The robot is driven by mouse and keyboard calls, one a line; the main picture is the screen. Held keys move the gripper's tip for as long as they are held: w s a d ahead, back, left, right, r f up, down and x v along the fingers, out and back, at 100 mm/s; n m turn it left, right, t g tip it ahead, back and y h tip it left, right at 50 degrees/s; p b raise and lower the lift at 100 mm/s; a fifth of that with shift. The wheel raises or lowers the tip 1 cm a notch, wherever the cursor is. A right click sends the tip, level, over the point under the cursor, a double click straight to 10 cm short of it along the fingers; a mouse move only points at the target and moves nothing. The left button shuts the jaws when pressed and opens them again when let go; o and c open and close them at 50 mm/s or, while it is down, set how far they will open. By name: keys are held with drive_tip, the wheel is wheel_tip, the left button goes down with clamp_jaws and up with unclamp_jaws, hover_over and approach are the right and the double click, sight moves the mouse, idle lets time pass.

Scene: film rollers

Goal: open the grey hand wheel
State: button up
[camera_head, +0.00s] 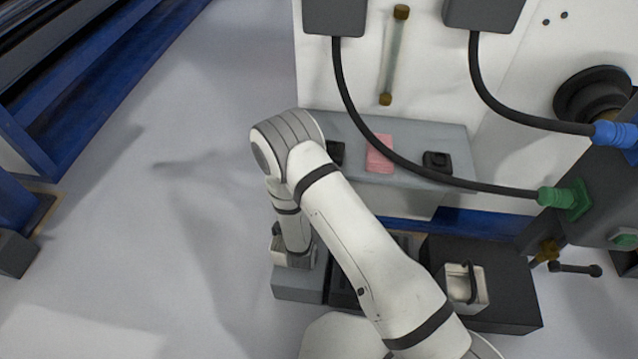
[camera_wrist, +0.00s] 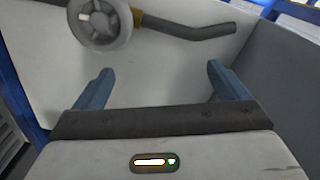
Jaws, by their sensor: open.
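The grey hand wheel (camera_wrist: 100,22) shows at the top left of the wrist view, its upper edge cut off by the frame. It is a pale round wheel with a slotted opening, beside a brass-coloured fitting (camera_wrist: 137,17) and a dark bent pipe (camera_wrist: 195,30). My gripper (camera_wrist: 159,70) has its two blue fingers wide apart with nothing between them. The wheel lies beyond the left finger and apart from it. I cannot make out the wheel in the head view, where my arm covers part of the scene and the gripper's fingers do not show.
Pale panels stand behind the pipe in the wrist view. In the head view, a grey ledge (camera_head: 420,150) carries a pink pad (camera_head: 379,154). Black cables hang to a green connector (camera_head: 565,198) and a blue one (camera_head: 615,133). Open floor (camera_head: 180,230) lies left.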

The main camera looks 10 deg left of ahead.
drive_tip(key=shift+s+d, duration=0.1)
drive_tip(key=shift+s, duration=1.25)
